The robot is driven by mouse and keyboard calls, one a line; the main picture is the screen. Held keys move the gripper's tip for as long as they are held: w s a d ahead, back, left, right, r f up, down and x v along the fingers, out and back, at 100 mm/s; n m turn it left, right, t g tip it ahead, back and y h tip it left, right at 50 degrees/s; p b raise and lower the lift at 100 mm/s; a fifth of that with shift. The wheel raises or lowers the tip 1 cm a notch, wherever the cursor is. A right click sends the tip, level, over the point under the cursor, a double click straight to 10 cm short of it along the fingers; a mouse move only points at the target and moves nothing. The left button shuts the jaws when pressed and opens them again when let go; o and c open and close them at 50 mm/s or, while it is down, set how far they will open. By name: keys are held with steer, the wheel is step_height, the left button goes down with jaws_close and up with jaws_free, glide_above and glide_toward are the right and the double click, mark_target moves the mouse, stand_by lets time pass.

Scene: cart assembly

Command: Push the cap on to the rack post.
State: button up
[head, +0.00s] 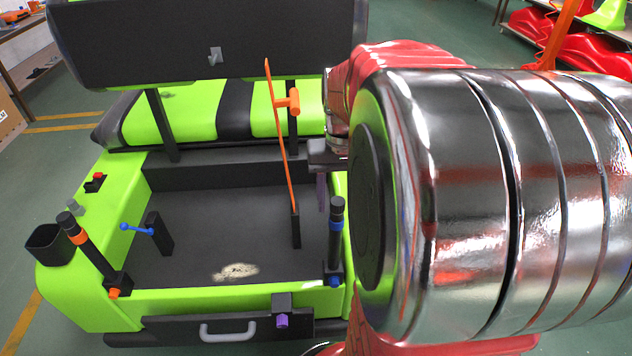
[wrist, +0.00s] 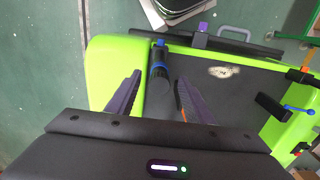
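The right rack post (head: 335,255) stands upright at the cart's front right corner, with a blue band and a black cap (head: 337,205) at its top. How far down the cap sits is hard to tell. In the wrist view the capped post's end (wrist: 160,86) shows between the two dark purple fingers of my gripper (wrist: 158,80). The fingers are apart, with nothing clamped between them. In the head view my gripper (head: 321,192) is partly hidden by my arm, near the right post. The left rack post (head: 95,258) leans in the picture, with an orange band and black cap (head: 66,221).
An orange rod (head: 281,140) rises from the cart bed (head: 190,240) left of my gripper. A blue-knobbed lever (head: 150,232) stands near the left post. The seat back (head: 210,45) and green-black seat (head: 180,115) lie behind. A purple latch (head: 282,318) is at the front.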

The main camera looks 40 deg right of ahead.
step_height(320, 180, up, 14)
stand_by(0.9)
steer(key=shift+f, duration=0.15)
stand_by(0.4)
steer(key=w+a+f+n+t+h, duration=0.1)
steer(key=a+f+n+t, duration=0.15)
steer(key=a+f, duration=0.4)
steer(key=s+a+f+n+t, duration=0.1)
steer(key=s+a+n, duration=0.1)
steer(key=a, duration=0.6)
steer(key=s+a+n+t+y, duration=0.1)
steer(key=s+a+n+t, duration=0.1)
steer(key=a, duration=0.6)
steer(key=shift+a+f, duration=0.35)
steer(key=shift+a, duration=0.05)
steer(key=shift+s+n, duration=0.1)
steer(key=shift+n, duration=0.15)
